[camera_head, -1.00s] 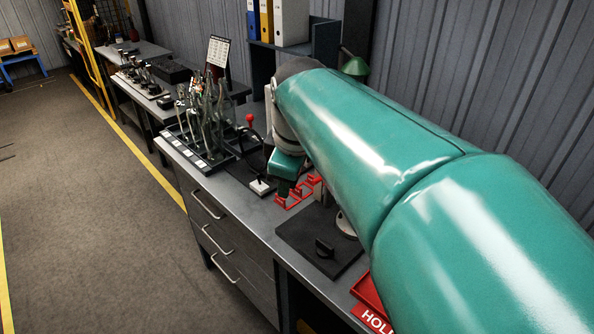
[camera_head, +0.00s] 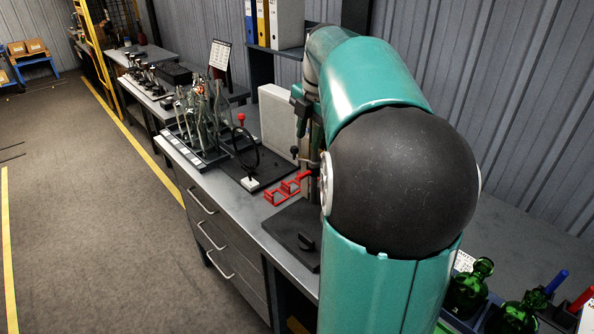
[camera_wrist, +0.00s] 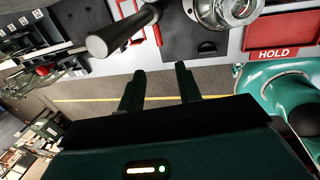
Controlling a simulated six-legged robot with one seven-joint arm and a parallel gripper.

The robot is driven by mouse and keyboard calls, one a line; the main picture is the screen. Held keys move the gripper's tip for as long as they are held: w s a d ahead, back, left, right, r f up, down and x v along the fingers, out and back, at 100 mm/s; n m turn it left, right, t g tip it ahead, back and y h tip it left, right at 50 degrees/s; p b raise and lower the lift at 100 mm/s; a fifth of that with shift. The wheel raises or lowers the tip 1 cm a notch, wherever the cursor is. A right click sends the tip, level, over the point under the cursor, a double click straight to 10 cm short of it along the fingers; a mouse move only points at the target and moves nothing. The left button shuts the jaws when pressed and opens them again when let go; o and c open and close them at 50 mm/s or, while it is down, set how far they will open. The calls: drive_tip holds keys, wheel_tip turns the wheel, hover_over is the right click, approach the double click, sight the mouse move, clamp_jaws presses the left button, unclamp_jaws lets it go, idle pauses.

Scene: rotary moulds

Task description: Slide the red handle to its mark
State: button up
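A red ball knob (camera_head: 241,117) tops a lever beside a black hoop on a dark base plate (camera_head: 270,169) with a white block. A red open bracket (camera_head: 287,190) lies in front of it on the bench. I cannot tell which of these is the red handle, and I make out no mark. In the head view my arm hides much of the bench's right part.
A dark rod (camera_wrist: 115,38) with a round end passes close above my fingers in the wrist view. A bottle rack (camera_head: 205,130) stands left; green bottles (camera_head: 468,288) stand lower right.

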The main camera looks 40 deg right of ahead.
sight(300, 176)
drive_tip(key=f, duration=0.4)
drive_tip(key=w+f, duration=0.1)
drive_tip(key=f, duration=0.3)
drive_tip(key=w+f, duration=0.1)
drive_tip(key=f, duration=0.3)
drive_tip(key=shift+w, duration=0.25)
clamp_jaws()
drive_tip(key=shift+r, duration=0.1)
